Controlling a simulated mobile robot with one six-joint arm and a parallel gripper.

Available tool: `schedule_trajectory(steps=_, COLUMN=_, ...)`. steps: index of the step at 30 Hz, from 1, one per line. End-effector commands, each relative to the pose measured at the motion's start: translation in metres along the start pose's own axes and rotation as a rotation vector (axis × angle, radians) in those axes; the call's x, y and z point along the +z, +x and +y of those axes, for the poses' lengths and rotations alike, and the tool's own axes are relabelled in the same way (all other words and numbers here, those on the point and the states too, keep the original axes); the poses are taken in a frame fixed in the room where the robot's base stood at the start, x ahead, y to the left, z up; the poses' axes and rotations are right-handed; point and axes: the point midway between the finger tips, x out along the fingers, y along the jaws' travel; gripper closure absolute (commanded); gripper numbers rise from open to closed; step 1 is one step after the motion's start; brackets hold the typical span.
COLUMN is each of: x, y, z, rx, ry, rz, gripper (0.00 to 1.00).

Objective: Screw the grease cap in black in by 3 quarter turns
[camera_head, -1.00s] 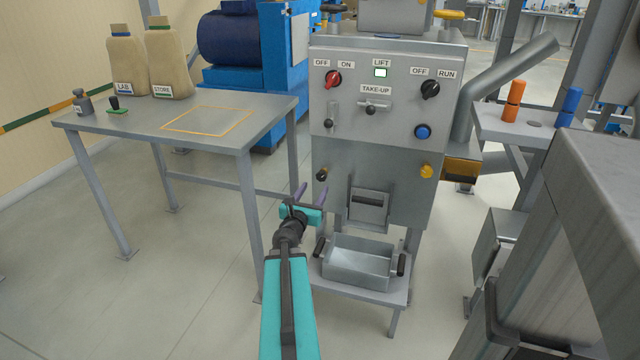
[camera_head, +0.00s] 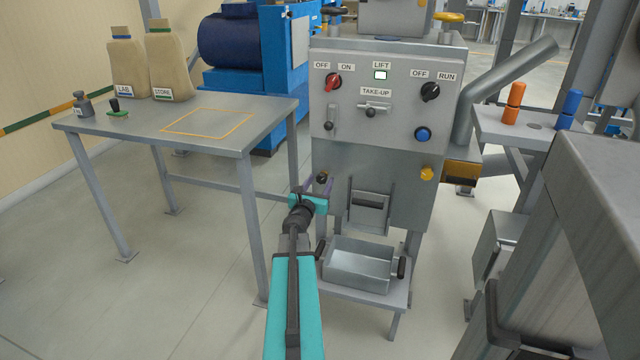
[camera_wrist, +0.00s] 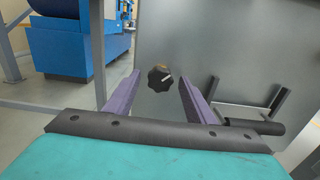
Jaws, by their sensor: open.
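The black grease cap (camera_head: 322,178) sits on the lower left of the grey machine front. In the wrist view the cap (camera_wrist: 160,78) is a dark lobed knob with a pale line on its face, pointing to the upper right. My gripper (camera_head: 314,187) is just below and in front of the cap in the head view. In the wrist view my gripper (camera_wrist: 155,84) is open, with one purple finger on each side of the cap's line of sight. The fingers appear apart from the cap. The yellow cap (camera_head: 427,174) sits on the right of the same front.
A hinged chute flap (camera_head: 368,212) and a metal bin (camera_head: 358,268) on a low shelf are right of my arm. A steel table (camera_head: 270,120) with two jugs stands to the left. The floor between table and machine is clear.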

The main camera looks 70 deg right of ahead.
Motion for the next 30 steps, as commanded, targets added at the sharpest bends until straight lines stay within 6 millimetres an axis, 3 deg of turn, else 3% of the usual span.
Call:
schedule_trajectory(steps=6, x=0.0001, y=-0.0001, z=-0.0002, rx=0.0, ry=0.0, rz=0.0, gripper=0.52)
schedule_trajectory(steps=13, x=0.0001, y=-0.0001, z=-0.0003, rx=-0.001, ry=0.0, rz=0.0, gripper=0.91)
schedule_trajectory(steps=30, x=0.0004, y=-0.0001, z=-0.0008, rx=-0.001, ry=-0.124, rz=0.0, gripper=0.92)
